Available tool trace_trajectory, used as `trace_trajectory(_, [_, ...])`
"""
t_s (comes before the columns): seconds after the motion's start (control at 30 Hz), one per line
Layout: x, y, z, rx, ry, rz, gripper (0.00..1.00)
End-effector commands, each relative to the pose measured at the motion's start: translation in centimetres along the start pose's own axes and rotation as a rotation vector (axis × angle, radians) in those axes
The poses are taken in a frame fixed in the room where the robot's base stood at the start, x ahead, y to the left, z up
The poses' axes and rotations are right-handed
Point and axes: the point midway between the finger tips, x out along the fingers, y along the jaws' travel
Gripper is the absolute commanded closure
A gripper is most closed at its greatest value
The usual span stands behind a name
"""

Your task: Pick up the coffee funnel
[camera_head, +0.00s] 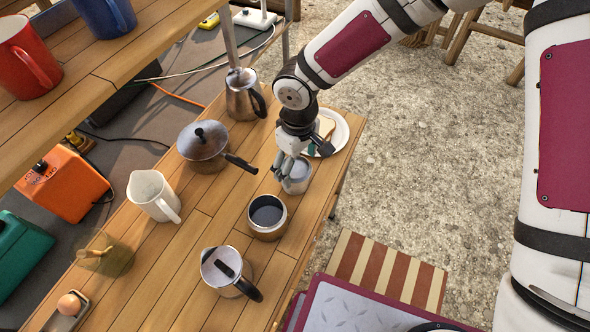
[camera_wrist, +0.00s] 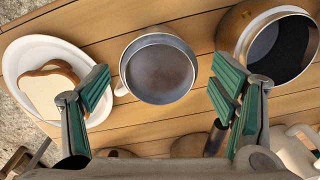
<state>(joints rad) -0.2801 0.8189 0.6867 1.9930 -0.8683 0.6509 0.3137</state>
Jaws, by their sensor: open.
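A round silver metal cup, which looks like the coffee funnel (camera_head: 298,179), stands on the wooden table right under my gripper (camera_head: 284,168). In the wrist view the funnel (camera_wrist: 160,72) shows from above, with a bright rim and a grey-brown inside. There it lies between and slightly beyond the spread green-padded fingers of my gripper (camera_wrist: 160,90). My gripper is open and holds nothing. In the head view its fingers partly cover the funnel's left side. Whether a finger touches it, I cannot tell.
A metal pot with a dark inside (camera_head: 267,217) stands close by, also at right in the wrist view (camera_wrist: 278,45). A plate with bread (camera_head: 340,134) is behind. A lidded saucepan (camera_head: 203,152), a white jug (camera_head: 150,192) and a lidded metal pot (camera_head: 222,268) stand around.

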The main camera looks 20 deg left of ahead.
Motion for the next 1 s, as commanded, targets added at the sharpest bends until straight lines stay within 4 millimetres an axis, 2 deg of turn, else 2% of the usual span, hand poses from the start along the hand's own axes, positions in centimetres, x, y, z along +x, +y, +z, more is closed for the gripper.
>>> trace_trajectory(0.9, [0.45, 0.03, 0.02, -0.001, 0.000, 0.001, 0.21])
trace_trajectory(1.0, [0.45, 0.03, 0.02, 0.000, 0.000, 0.001, 0.44])
